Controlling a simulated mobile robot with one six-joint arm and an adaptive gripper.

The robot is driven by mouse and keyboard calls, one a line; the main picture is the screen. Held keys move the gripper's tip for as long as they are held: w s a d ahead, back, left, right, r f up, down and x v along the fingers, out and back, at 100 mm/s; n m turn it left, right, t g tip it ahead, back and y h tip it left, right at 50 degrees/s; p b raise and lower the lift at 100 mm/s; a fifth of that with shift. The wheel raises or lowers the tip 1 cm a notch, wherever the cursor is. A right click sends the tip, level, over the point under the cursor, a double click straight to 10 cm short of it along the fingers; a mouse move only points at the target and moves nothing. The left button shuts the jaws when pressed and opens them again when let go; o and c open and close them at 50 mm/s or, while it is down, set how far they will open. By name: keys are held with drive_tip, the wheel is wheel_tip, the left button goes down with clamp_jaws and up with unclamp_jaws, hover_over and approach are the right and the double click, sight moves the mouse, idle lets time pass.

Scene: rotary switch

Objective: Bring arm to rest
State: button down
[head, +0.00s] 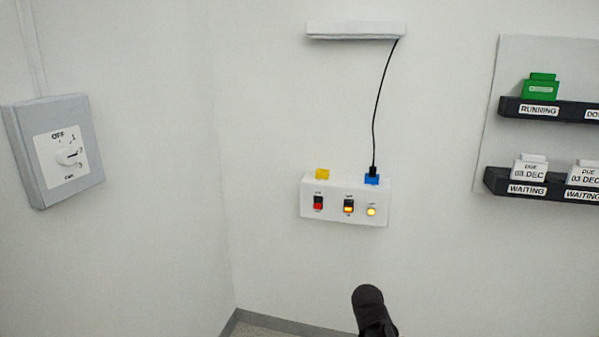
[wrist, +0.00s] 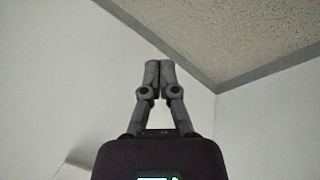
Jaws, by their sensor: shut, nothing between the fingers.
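My gripper (wrist: 159,72) shows in the wrist view with its two dark fingers together and nothing between them. In the head view a dark rounded part of my arm rises from the bottom edge, right of centre, apart from the wall; the fingers cannot be made out there. The grey rotary switch box (head: 52,150) is on the left wall, with a white knob (head: 68,156) on a plate marked OFF and numbers. The knob's pointer seems to face right, near 2.
A white socket box (head: 343,200) with red and amber-lit switches is on the facing wall. A black cord (head: 376,105) runs from its blue plug (head: 371,179) to a white ledge (head: 356,31). Black card racks (head: 545,185) stand at right. The wall between is clear.

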drive_tip(key=s+a+m+g+y+p, duration=0.1)
drive_tip(key=s+a+m+g+y, duration=0.2)
drive_tip(key=s+m, duration=0.3)
wheel_tip(320, 180, up, 19)
drive_tip(key=n+p, duration=0.1)
drive_tip(key=p, duration=1.8)
drive_tip(key=shift+s+r, duration=0.2)
drive_tip(key=shift+s, duration=0.25)
drive_tip(key=shift+d, duration=0.15)
